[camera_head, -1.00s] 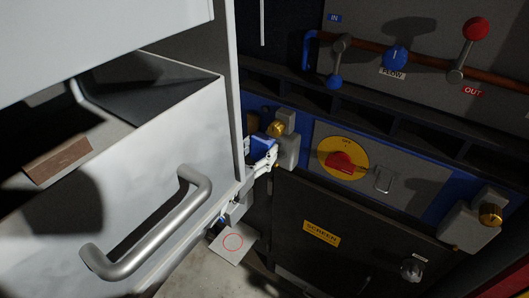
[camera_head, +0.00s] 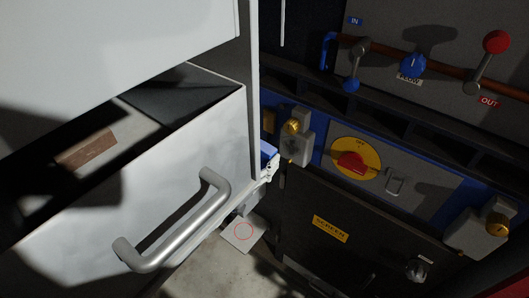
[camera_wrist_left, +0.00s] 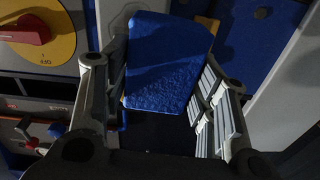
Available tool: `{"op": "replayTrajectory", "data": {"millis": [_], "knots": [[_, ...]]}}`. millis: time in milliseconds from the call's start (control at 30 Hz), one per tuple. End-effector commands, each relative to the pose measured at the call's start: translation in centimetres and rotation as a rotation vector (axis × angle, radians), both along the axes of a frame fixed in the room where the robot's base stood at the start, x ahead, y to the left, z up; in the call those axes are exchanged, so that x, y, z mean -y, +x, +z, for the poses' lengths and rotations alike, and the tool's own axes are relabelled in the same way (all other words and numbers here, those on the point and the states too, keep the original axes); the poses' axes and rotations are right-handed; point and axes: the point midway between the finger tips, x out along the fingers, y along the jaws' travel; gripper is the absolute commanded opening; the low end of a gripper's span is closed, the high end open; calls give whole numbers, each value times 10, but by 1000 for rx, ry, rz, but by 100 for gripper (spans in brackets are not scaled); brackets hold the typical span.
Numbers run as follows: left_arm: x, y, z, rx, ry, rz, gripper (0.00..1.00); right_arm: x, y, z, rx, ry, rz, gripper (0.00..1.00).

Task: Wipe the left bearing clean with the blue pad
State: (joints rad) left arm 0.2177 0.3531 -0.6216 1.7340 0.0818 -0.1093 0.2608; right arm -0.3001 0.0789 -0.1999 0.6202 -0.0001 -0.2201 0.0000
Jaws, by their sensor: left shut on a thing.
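The left bearing (camera_head: 296,148) is a grey block with a brass cap on top, mounted at the left end of the machine's blue band. My left gripper (camera_head: 268,171) is low and left of it, mostly hidden behind the white cabinet's edge. A sliver of the blue pad (camera_head: 267,151) shows there, apart from the bearing in the picture. In the left wrist view the pad (camera_wrist_left: 168,62) sits between the fingers of the left gripper (camera_wrist_left: 155,98), which is shut on it. Contact with the bearing cannot be made out. My right gripper is out of view.
A white cabinet (camera_head: 190,150) with an open drawer and a bar handle (camera_head: 180,225) fills the left. A yellow dial with a red knob (camera_head: 352,162) is right of the left bearing. Another bearing (camera_head: 478,232) is at far right. Coloured levers stand above.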

Motion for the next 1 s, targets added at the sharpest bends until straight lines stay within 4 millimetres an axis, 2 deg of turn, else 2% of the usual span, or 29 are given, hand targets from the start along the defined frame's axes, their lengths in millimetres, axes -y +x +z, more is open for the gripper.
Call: {"op": "replayTrajectory", "data": {"millis": [300, 667, 1000], "knots": [[-1, -2, 1, 0, 0, 0, 34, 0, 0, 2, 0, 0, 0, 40], [-17, -24, 1, 1, 1, 1, 34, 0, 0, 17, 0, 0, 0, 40], [-17, -24, 0, 1, 0, 0, 34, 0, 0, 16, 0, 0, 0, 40]]}}
